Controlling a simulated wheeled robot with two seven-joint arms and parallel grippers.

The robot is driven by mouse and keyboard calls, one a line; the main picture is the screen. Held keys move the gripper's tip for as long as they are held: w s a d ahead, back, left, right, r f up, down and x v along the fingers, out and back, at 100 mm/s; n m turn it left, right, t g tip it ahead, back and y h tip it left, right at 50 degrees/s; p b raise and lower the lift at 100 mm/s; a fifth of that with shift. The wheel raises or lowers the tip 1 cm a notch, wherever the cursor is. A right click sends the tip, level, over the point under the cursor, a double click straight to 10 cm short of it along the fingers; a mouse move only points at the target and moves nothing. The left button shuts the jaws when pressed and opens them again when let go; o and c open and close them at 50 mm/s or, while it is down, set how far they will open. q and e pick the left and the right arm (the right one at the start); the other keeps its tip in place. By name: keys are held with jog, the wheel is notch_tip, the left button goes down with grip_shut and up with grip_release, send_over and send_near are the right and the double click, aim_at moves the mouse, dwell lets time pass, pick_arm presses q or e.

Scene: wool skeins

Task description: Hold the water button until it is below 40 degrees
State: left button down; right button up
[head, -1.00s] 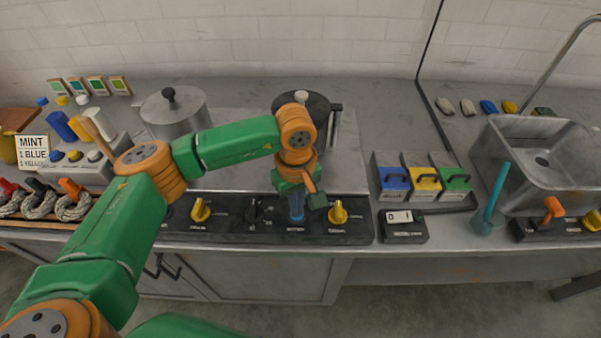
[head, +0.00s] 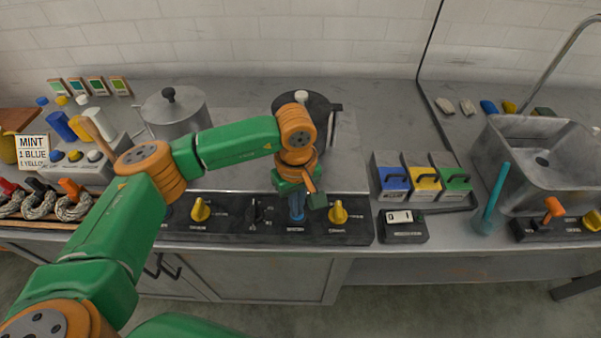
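A dark control panel (head: 262,229) runs along the counter's front edge, with yellow knobs (head: 200,210) and (head: 338,213) and a small dark knob (head: 255,212). A blue button (head: 296,214) sits on this panel between the dark knob and the right yellow knob. My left gripper (head: 300,200) points down right at the blue button and partly hides it; it looks in contact, but its finger gap is not clear. Behind my gripper stands a dark pot (head: 327,105) with a lid. A small black box with a white display (head: 399,217) stands to the right; its reading is illegible. My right gripper is out of view.
A steel pot (head: 175,115) stands at the back left. Blue, yellow and green boxes (head: 423,176) sit right of the panel. A sink (head: 541,165) and a teal stick in a cup (head: 495,195) are at the right. Wool skeins (head: 40,204) lie far left.

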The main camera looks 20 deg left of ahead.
pick_arm(q)
notch_tip(320, 180, up, 7)
jog(key=p, duration=0.4)
